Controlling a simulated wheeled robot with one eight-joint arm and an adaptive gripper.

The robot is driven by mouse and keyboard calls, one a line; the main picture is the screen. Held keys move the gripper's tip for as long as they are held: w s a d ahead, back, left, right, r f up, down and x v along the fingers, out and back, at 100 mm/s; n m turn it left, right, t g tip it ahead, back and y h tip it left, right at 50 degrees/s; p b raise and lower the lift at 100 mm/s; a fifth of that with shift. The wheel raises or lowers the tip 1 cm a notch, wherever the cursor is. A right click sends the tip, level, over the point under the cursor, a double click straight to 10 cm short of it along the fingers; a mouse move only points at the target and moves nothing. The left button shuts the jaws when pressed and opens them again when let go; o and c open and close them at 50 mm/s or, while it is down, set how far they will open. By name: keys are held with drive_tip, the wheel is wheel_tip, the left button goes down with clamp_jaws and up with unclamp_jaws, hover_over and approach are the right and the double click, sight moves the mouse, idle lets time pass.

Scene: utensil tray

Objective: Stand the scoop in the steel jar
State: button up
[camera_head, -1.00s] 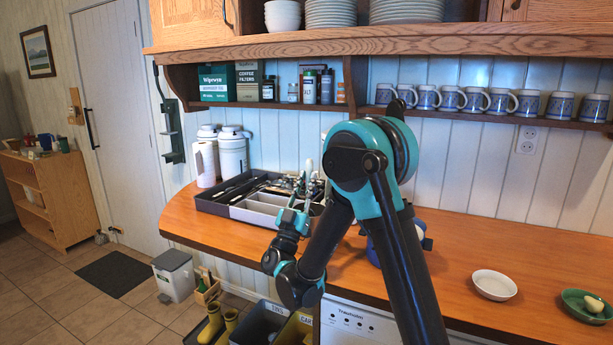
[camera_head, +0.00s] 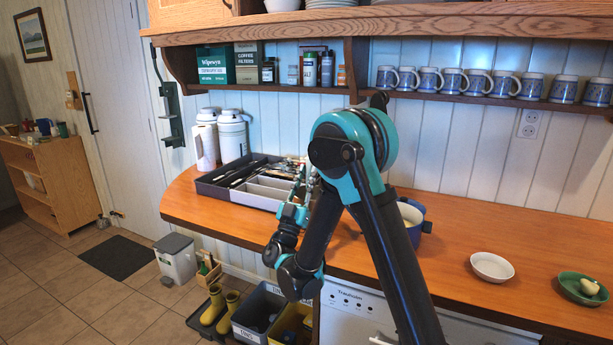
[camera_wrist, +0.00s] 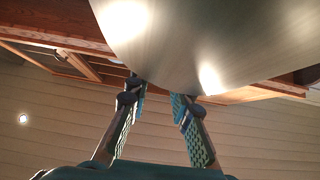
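My gripper (camera_head: 306,182) is raised in front of the utensil tray and points upward in the head view. In the wrist view its two fingers (camera_wrist: 158,94) come together at the lower edge of a large, shiny, curved steel surface. I take this to be the scoop (camera_wrist: 200,40), held at the fingertips with ceiling behind it. The exact grip point is hidden. The grey divided tray (camera_head: 207,190) stands on the counter with dark utensils inside. I cannot make out the steel jar; my arm and gripper cover part of the counter there.
A blue pot (camera_head: 415,228) stands behind my arm. A white bowl (camera_head: 492,267) and a green dish (camera_head: 584,289) are at the right of the wooden counter (camera_head: 450,235). Two white canisters (camera_head: 232,135) stand behind the tray. A mug shelf (camera_head: 480,98) hangs above.

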drive_tip(key=o, duration=0.4)
drive_tip(key=s+a, duration=0.1)
drive_tip(key=s, duration=0.3)
drive_tip(key=s+a, duration=0.2)
drive_tip(key=s, duration=0.2)
drive_tip(key=s+a, duration=0.1)
drive_tip(key=s, duration=0.3)
drive_tip(key=shift+a+f, duration=0.15)
drive_tip(key=shift+f, duration=0.25)
drive_tip(key=shift+s, duration=0.1)
